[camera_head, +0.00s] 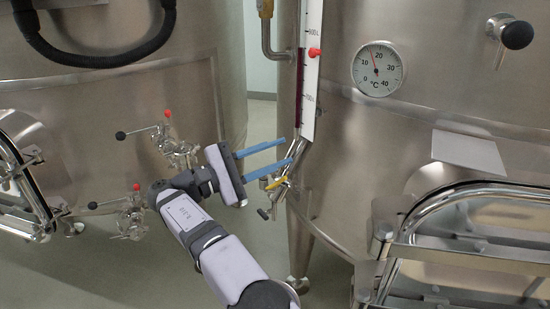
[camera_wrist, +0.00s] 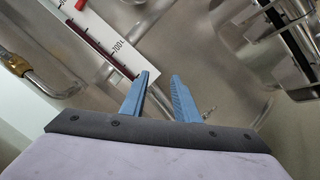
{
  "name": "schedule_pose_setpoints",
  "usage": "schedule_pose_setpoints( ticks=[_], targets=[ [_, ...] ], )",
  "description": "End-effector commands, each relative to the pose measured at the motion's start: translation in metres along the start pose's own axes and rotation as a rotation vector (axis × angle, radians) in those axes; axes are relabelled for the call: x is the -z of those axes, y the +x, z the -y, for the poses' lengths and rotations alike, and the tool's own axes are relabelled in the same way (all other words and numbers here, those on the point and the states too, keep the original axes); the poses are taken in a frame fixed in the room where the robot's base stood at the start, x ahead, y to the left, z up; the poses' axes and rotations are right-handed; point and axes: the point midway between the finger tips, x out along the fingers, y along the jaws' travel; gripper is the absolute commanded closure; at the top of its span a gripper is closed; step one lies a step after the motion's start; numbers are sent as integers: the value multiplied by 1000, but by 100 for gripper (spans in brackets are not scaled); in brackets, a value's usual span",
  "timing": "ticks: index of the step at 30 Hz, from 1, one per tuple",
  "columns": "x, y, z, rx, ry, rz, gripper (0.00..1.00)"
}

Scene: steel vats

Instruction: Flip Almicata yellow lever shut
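The yellow lever (camera_head: 277,183) sits on a small steel valve at the foot of the level gauge, on the lower left side of the right vat. It is small, and its exact position is hard to read. My gripper (camera_head: 288,151) has two blue fingers, parted with nothing between them. In the head view the fingertips appear just above the lever; I cannot tell the depth gap. In the wrist view the open fingers (camera_wrist: 162,75) point toward the vat and the gauge's lower end. I cannot make out the yellow lever there.
The white level gauge (camera_head: 311,75) with a red marker rises beside the fingers. A round thermometer (camera_head: 379,69) is on the right vat. Valves with black-knobbed levers (camera_head: 123,135) are on the left vat. A steel-framed hatch (camera_head: 470,235) juts out at right.

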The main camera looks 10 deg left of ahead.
Motion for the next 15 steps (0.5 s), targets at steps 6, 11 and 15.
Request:
schedule_pose_setpoints(
  ticks=[6,11,15],
  targets=[
    [0,0,-1,0,0,-1,93],
    [-10,-5,-16,-6,7,-10,100],
    [-40,-10,-53,-6,47,-31,100]
  ],
)
